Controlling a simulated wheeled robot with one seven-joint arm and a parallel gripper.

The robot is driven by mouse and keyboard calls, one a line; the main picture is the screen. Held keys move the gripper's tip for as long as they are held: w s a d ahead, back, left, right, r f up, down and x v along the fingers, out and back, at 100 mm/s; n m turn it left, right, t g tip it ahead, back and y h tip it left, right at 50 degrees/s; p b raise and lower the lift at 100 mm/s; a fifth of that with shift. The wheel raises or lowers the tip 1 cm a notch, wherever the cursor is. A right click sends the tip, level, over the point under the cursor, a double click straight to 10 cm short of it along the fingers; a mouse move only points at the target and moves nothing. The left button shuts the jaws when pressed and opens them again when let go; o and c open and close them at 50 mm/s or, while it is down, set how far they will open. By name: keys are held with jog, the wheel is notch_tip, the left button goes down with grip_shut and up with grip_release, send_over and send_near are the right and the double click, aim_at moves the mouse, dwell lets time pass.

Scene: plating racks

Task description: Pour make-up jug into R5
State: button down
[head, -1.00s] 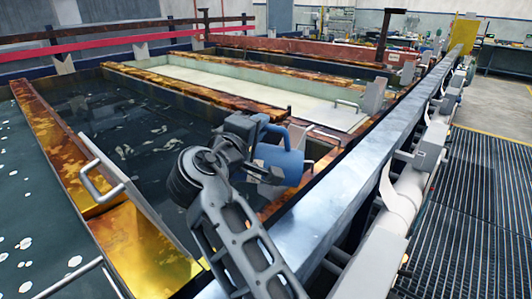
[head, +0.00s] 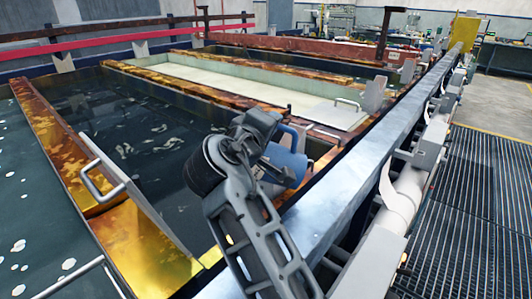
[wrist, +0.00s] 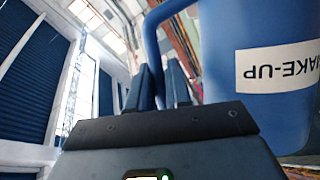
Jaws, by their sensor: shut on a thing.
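The blue make-up jug (head: 288,166) is held in the air at the right end of a tank of dark liquid (head: 140,125). My arm partly hides it in the head view. In the wrist view the jug body (wrist: 225,50) is on the right, with an upside-down white "MAKE-UP" label (wrist: 278,66). My gripper (head: 272,134) is on the jug's handle; in the wrist view its fingers (wrist: 163,85) are closed around the handle (wrist: 158,28). The jug's tilt and contents cannot be made out. No R5 marking is readable.
A pale tank (head: 235,83) lies beyond the dark one, with a handled plate (head: 335,115) at its right end. A metal rail (head: 340,185) runs along the right. A handled panel (head: 125,195) is at the left. Grating (head: 465,215) covers the right floor.

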aim_at(292, 133)
jog(key=shift+d+r+m+g+y, duration=0.15)
jog(key=shift+d+r+m+y, duration=0.1)
jog(key=shift+d+m, duration=0.35)
jog(key=shift+d+r+m+g+y, duration=0.15)
jog(key=shift+d+r+m+y, duration=0.1)
jog(key=shift+d+m, duration=0.3)
jog(key=shift+d+f+m+g+y, duration=0.15)
jog(key=shift+d+m+y, duration=0.15)
jog(key=shift+d+m, duration=0.25)
jog(key=shift+d+f+m+g+y, duration=0.15)
jog(key=shift+d+m+y, duration=0.2)
jog(key=shift+m, duration=0.35)
jog(key=shift+d+f+m+y+b, duration=0.25)
jog(key=shift+f+m+y+b, duration=0.5)
jog(key=shift+f+m, duration=0.4)
jog(key=shift+r, duration=0.1)
